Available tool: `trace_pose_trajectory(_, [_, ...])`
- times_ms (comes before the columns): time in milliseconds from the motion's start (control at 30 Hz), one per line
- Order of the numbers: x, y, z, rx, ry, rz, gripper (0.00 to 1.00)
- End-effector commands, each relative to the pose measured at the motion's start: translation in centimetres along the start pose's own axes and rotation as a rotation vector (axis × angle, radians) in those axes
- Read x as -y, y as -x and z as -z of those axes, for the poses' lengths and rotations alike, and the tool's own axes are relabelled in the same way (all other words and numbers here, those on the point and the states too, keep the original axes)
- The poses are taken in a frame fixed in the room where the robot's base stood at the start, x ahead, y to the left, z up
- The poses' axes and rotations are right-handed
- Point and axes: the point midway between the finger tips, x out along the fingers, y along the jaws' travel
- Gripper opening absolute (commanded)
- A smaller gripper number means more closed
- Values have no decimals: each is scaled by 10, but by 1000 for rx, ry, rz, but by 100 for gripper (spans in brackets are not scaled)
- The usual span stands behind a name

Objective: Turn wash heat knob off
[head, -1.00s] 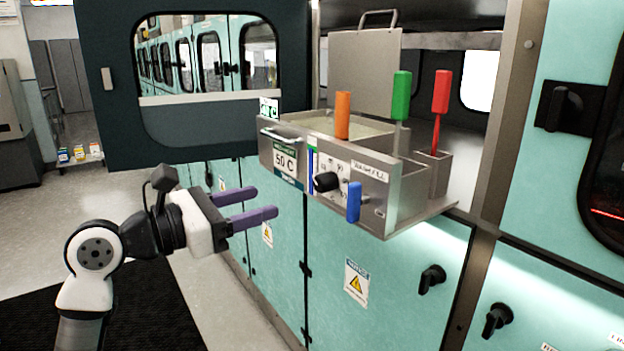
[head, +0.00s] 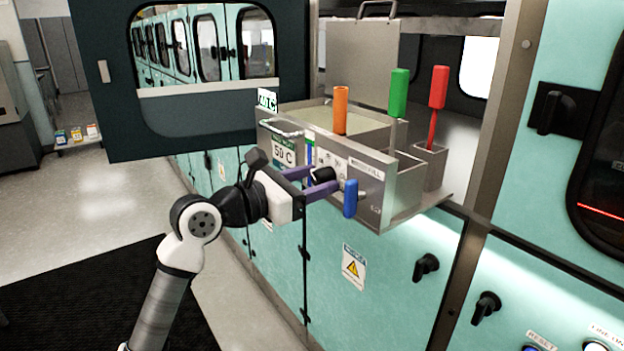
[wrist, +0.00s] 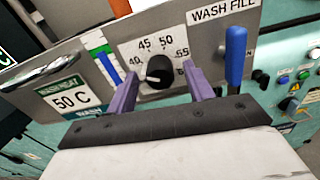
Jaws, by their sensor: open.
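The wash heat knob (wrist: 158,71) is black and round with a pointer, on a white dial plate (wrist: 150,47) with temperature numbers such as 45 and 50. In the wrist view its pointer aims to the lower left, below the 40 mark. My gripper (wrist: 163,82) is open, with one purple finger on each side of the knob. I cannot tell whether the fingers touch it. In the head view my gripper (head: 312,181) is at the front panel, and the knob (head: 322,174) shows between the fingertips.
A blue lever (wrist: 235,55) under the WASH FILL label stands just right of the knob. A 50 C display (wrist: 67,98) is to the left. Orange (head: 340,110), green (head: 398,92) and red (head: 438,87) handles stand above the box. An open dark door (head: 105,120) is at the left.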

Motion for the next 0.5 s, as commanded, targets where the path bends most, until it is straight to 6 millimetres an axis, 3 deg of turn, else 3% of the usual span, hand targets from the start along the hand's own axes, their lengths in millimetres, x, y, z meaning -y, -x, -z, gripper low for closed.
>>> trace_pose_trajectory(33, [0, 0, 0, 0, 0, 0, 49])
trace_pose_trajectory(333, [0, 0, 0, 0, 0, 0, 10])
trace_pose_trajectory(500, [0, 0, 0, 0, 5, 1, 7])
